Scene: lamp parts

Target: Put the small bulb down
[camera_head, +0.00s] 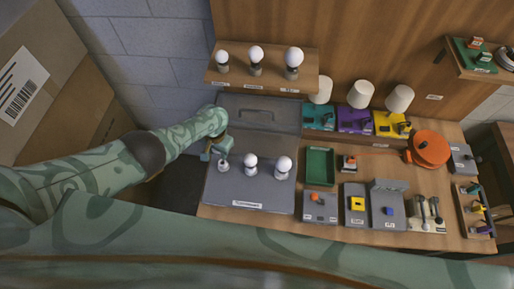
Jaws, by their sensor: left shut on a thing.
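My left gripper (215,151) is shut at the left part of a grey board (241,194). A small white piece (223,166) shows just below its fingers, and I take it to be the small bulb. The gripper covers much of it, and I cannot tell whether it touches the board. To its right, a round white bulb (251,160) and a larger one (284,163) stand upright on holders on the board. My right gripper is not in view.
A wooden shelf (262,83) behind carries three bulbs on stands. Right of the board are a green tray (320,166), several small grey stations, lampshades (361,94) and an orange reel (429,149). A cardboard box (42,75) stands at the left.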

